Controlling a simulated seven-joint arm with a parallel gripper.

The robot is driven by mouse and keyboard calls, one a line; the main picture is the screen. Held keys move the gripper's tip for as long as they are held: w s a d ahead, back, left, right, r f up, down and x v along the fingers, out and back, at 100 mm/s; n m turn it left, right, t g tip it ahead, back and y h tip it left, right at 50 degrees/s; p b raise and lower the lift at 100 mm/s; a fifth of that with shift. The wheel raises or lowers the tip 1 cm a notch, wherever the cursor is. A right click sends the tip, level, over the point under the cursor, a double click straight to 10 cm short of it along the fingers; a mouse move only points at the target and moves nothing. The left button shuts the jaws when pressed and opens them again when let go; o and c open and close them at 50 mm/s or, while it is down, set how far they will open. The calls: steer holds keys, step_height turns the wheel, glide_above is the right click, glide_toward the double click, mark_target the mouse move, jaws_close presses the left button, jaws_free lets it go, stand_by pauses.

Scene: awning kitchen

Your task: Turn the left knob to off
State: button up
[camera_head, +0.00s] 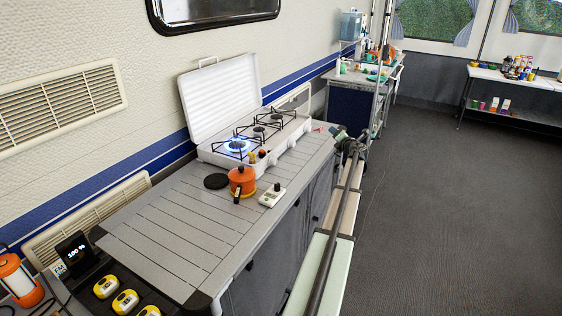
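A white camping stove (285,138) with its lid raised stands at the far end of the grey slatted counter. A blue flame (237,146) burns on its left burner; the other burners show no flame. Small knobs sit along the stove's front edge: a yellowish left one (252,157) and a reddish one (262,153) beside it. They are too small to read their angle. What looks like my gripper (341,133) is at the far end of my arm, right of the stove and apart from the knobs. Its fingers are too small to make out.
An orange pot (242,181), a black disc (216,181) and a white timer-like device (272,195) stand on the counter (165,233) in front of the stove. The counter's near part is clear. A lantern (20,281) and yellow devices (125,302) are at bottom left.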

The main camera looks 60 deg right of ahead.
mark_target(273, 162)
steer(key=w+a+f+n+t+y, duration=0.1)
steer(key=w+n+y, duration=0.1)
steer(key=w+a+f+n+t+y, duration=0.1)
steer(key=a+n+y, duration=0.1)
steer(key=y, duration=0.1)
steer(key=w+a+f+n+t+y, duration=0.1)
steer(key=w+a+n+y, duration=0.1)
steer(key=shift+w+a+n, duration=0.25)
steer(key=shift+w+n, duration=0.05)
steer(key=shift+w, duration=0.05)
steer(key=a+n+y, duration=0.2)
steer(key=a, duration=0.1)
steer(key=a+n+y, duration=0.2)
steer(key=a+y, duration=0.1)
steer(key=a+f+n+y, duration=0.1)
steer(key=a+n+y, duration=0.1)
steer(key=a+y, duration=0.1)
steer(key=shift+w+a, duration=0.15)
steer(key=shift+a, duration=0.2)
steer(key=shift+a+n+y, duration=0.55)
steer(key=shift+n+y, duration=0.05)
steer(key=x, duration=1.3)
steer(key=shift+w+f, duration=0.2)
steer(key=shift+w, duration=0.1)
steer(key=c, duration=1)
steer(key=shift+d+f+m+y, duration=0.1)
steer(key=shift+m+y, duration=0.5)
steer(key=shift+m, duration=0.5)
steer(key=shift+c, duration=0.2)
